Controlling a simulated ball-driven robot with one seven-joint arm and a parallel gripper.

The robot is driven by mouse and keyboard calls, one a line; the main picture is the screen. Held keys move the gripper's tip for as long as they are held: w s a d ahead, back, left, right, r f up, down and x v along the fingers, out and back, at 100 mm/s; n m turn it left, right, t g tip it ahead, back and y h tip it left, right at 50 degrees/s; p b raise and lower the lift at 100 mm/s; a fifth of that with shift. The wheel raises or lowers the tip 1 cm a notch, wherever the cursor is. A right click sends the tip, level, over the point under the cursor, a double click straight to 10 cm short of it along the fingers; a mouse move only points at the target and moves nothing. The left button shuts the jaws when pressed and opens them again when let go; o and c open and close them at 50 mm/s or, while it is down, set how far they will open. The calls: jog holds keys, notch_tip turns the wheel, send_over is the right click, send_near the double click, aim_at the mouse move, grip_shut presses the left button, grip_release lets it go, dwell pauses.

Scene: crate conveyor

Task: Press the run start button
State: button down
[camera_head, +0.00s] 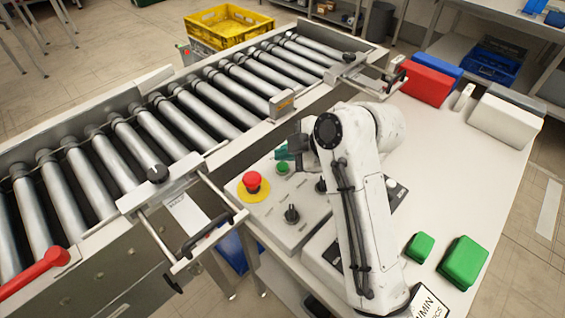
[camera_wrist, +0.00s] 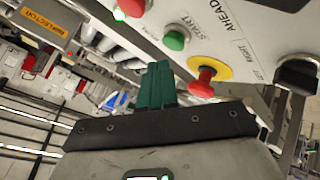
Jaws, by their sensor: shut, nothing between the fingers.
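The green start button (camera_head: 282,168) sits on the grey control panel (camera_head: 268,213), to the right of the red emergency stop. In the wrist view the green button (camera_wrist: 176,40) is beside the printed word START. My gripper (camera_head: 283,153) is beside the green button in the head view, partly hidden by my arm. In the wrist view my gripper's teal fingers (camera_wrist: 158,72) are together and empty. Their tips point toward the green button, just below and left of it in the picture. I see a gap in that view and cannot tell the depth.
A red mushroom button on a yellow ring (camera_head: 253,182) is close by, left of the green one. A black knob (camera_head: 292,213) stands below on the panel. The roller conveyor (camera_head: 150,208) runs at left.

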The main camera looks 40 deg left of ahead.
aim_at(286, 168)
jog(key=shift+r+p, duration=1.4)
jog(key=shift+r, duration=0.95)
